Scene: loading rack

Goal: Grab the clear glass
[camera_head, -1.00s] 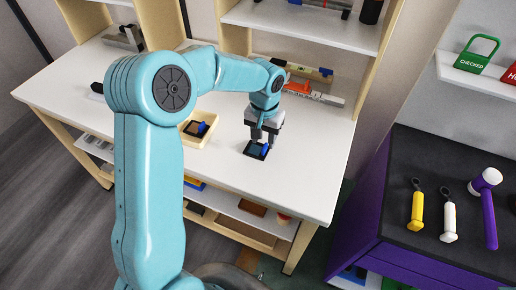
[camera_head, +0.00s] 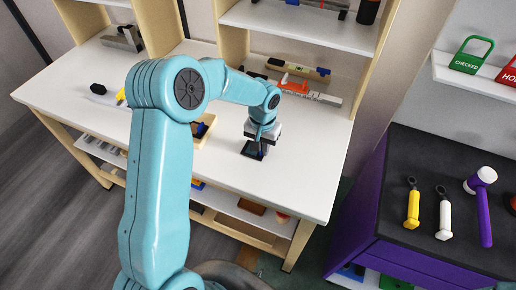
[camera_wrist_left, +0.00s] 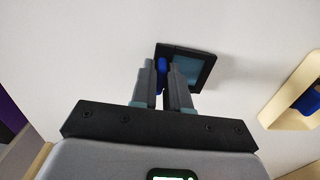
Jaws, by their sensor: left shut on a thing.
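A small black square frame (camera_head: 253,151) with a glassy, bluish pane lies on the white tabletop. It also shows in the left wrist view (camera_wrist_left: 208,54), where the pane (camera_wrist_left: 187,70) is partly behind a finger. A blue tab (camera_wrist_left: 161,72) stands up from the frame. My left gripper (camera_wrist_left: 161,90) points down at it, with one finger on each side of the tab, shut on it. In the head view my left gripper (camera_head: 259,143) covers much of the frame. No drinking glass is in view. My right gripper is not in view.
A cream tray (camera_head: 201,142) with another blue-tabbed piece stands left of the gripper, partly behind my arm. Orange and grey tools (camera_head: 305,91) lie at the back under the shelf (camera_head: 300,25). The tabletop's front right is clear. A purple cabinet (camera_head: 350,235) holds several tools.

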